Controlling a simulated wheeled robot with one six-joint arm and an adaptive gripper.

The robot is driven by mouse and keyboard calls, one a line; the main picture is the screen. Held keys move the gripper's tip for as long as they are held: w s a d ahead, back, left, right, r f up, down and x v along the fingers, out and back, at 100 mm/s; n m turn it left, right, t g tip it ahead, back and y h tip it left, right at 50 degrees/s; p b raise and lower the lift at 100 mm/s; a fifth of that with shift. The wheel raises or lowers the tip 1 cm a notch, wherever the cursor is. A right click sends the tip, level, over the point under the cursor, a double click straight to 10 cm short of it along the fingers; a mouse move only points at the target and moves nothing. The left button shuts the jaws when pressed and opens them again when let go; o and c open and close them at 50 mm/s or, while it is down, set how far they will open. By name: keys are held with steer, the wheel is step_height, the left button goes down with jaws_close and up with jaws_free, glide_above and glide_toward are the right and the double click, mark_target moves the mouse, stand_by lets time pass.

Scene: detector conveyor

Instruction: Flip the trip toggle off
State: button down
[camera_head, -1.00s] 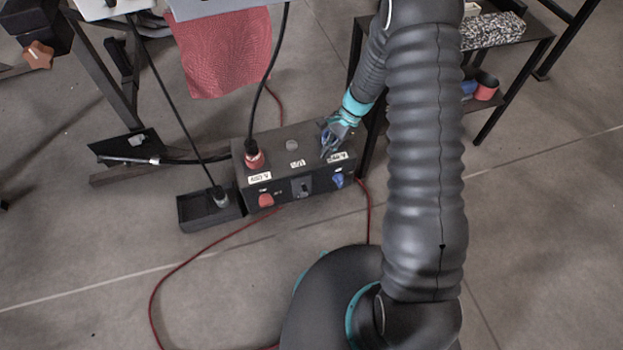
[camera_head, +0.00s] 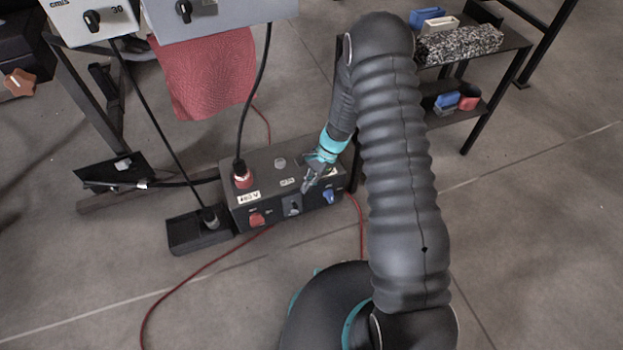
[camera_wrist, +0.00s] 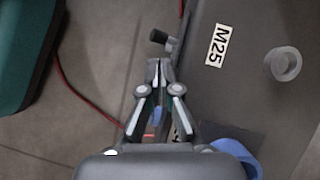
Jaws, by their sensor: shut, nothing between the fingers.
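The trip toggle (camera_head: 293,206) is a small switch in the middle of the front face of a dark box (camera_head: 266,222) on the floor. In the wrist view the toggle (camera_wrist: 160,38) shows as a short dark-tipped lever sticking out from the box edge, just beyond the fingertips. My gripper (camera_head: 306,188) is shut and empty, reaching down at the front top edge of the box, close to the toggle's right. In the wrist view my gripper (camera_wrist: 158,68) points at the toggle, with a small gap visible. I cannot tell which position the lever is in.
A red knob (camera_head: 257,219) and a blue knob (camera_head: 328,197) flank the toggle. A red connector (camera_head: 242,179) with a black cable stands on the box top. A red cable (camera_head: 190,275) lies on the floor.

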mark_target(294, 205)
steer(key=shift+x, duration=2.45)
steer(key=shift+f+b, duration=0.1)
steer(key=shift+b, duration=0.4)
steer(key=shift+s+t, duration=0.1)
steer(key=shift+t, duration=0.2)
